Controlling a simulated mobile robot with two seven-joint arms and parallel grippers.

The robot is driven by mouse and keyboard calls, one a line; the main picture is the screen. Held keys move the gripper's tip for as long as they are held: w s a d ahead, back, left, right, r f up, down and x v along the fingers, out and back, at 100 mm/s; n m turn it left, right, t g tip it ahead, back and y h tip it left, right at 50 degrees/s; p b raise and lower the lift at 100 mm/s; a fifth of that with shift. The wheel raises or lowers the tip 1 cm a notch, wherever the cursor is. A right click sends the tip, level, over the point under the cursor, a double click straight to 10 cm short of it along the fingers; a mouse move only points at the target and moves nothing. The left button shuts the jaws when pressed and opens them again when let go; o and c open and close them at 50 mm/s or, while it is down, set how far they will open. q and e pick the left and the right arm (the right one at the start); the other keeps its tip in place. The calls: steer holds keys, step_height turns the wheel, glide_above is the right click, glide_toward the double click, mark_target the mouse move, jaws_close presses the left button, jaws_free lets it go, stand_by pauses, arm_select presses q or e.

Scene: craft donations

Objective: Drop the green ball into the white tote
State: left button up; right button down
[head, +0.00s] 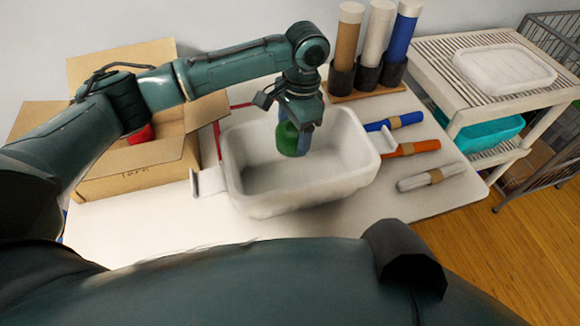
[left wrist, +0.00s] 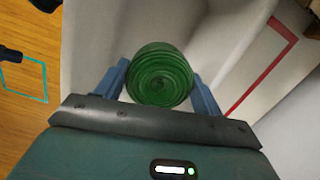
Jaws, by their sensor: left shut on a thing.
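The green ball (head: 287,139) is between the fingers of my left gripper (head: 297,148), which is shut on it. In the left wrist view the ball (left wrist: 160,75) shows ridged rings, with one blue finger of the left gripper (left wrist: 160,88) on each side. The white tote (head: 305,203) stands on the table with its open top up. The gripper and ball are over the tote's opening, near its back wall in the head view. The tote's visible floor is bare. My right gripper is not in view.
An open cardboard box (head: 140,180) with a red thing inside stands left of the tote. Blue, orange and white rolls (head: 412,149) lie to its right. Upright rolls (head: 374,38) stand behind. A slatted shelf unit (head: 440,55) is at the right.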

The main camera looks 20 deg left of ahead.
arm_select(q)
steer(key=o, duration=1)
steer(key=shift+o, duration=0.2)
step_height(320, 180, up, 13)
steer(key=w+d, duration=0.1)
steer(key=shift+p, duration=0.3)
steer(key=shift+d, duration=0.1)
